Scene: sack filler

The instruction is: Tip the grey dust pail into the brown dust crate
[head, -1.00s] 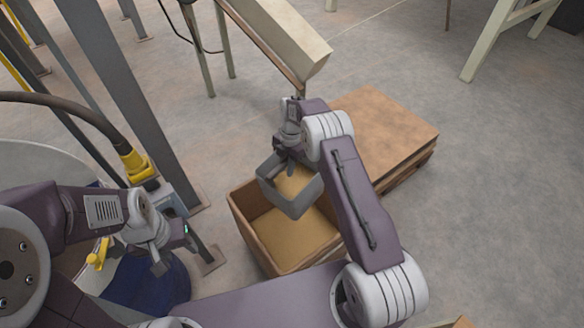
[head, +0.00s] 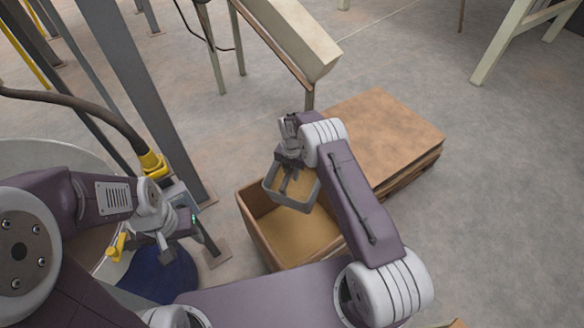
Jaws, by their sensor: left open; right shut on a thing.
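The grey dust pail (head: 291,205) hangs above the brown dust crate (head: 260,239), over its back part. My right gripper (head: 288,180) is shut on the pail at its far side. The pail looks tilted, with its open top turned partly toward my view and tan dust colour showing inside its rim. I see no falling stream of dust. The crate stands open on the floor, with tan dust inside; my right arm hides its right side. My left gripper (head: 184,244) is open and empty, left of the crate and apart from it.
A low pallet stack with a brown top (head: 388,135) stands right behind the crate. A grey post (head: 150,95) and a hose with a yellow end (head: 152,163) are at the left. A pale chute (head: 290,40) is behind. Floor at the right is clear.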

